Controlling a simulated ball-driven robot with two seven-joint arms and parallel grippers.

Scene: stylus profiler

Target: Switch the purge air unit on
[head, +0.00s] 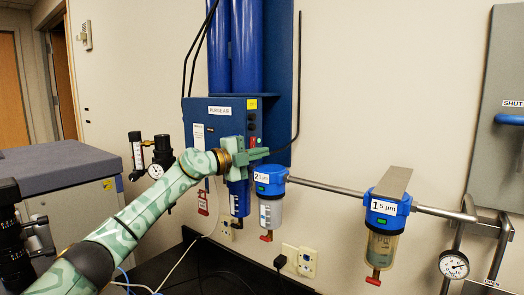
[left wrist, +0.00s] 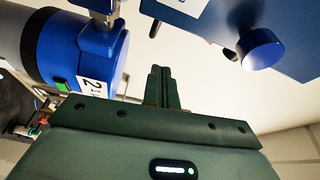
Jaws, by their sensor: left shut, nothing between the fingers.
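The purge air unit (head: 222,104) is a blue wall box with a "PURGE AIR" label, below two tall blue cylinders. Dark round controls and a small red and green part (head: 253,140) sit along its right side. My left gripper (head: 267,152) is shut and empty, in front of the unit's lower right, and hides part of it. In the left wrist view its closed fingers (left wrist: 164,72) point between the blue-topped "2" filter (left wrist: 68,48) and the unit's underside (left wrist: 225,12). A blue round knob (left wrist: 262,50) shows there, apart from the fingers. My right gripper is not in view.
The "2" filter (head: 270,180) hangs just below my left gripper. A pipe (head: 325,187) runs right to the "1" filter (head: 385,206) and a gauge (head: 454,264). Left are a black regulator (head: 162,148) and a grey cabinet (head: 55,165). Hoses and cables lie below.

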